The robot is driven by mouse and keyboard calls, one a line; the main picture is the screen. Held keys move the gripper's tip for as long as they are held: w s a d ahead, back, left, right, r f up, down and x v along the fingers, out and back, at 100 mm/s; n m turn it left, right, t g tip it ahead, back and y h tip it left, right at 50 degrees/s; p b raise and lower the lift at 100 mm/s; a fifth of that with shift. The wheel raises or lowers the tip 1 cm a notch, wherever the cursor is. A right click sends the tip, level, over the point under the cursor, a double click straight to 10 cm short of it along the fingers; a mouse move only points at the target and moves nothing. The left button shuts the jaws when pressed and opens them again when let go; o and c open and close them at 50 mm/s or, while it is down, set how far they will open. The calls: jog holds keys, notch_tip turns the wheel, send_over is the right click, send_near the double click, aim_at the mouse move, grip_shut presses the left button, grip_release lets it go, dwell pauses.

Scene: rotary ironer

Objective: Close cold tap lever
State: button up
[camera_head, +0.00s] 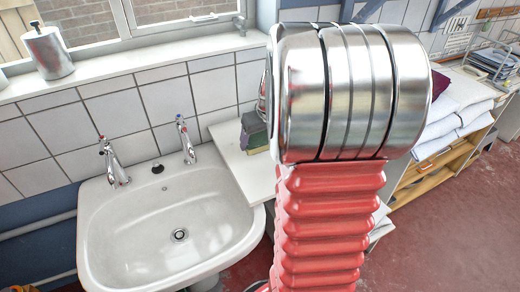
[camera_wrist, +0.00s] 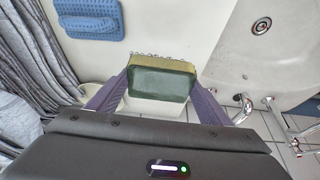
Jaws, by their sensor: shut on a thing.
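The cold tap (camera_head: 185,141), chrome with a blue mark on top, stands at the right back corner of the white sink. Its lever (camera_head: 180,120) is small here, and I cannot tell whether it is open or closed. A chrome tap also shows right of my gripper in the wrist view (camera_wrist: 242,107). My gripper (camera_wrist: 162,74) has its purple fingers shut on a green and yellow block (camera_wrist: 160,83). The block is over the white surface beside the sink, apart from the taps. In the head view my arm hides most of the gripper.
The sink (camera_head: 150,205) has a second tap with a red mark (camera_head: 112,162) on its left. The white side surface (camera_wrist: 190,30) bears a blue sponge-like pad (camera_wrist: 88,18). Grey cloth (camera_wrist: 35,60) hangs at left. Shelves with folded linen (camera_head: 440,130) stand at right.

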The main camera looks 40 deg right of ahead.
aim_at(257, 138)
jog(key=shift+r, duration=1.6)
jog(key=shift+s, duration=0.1)
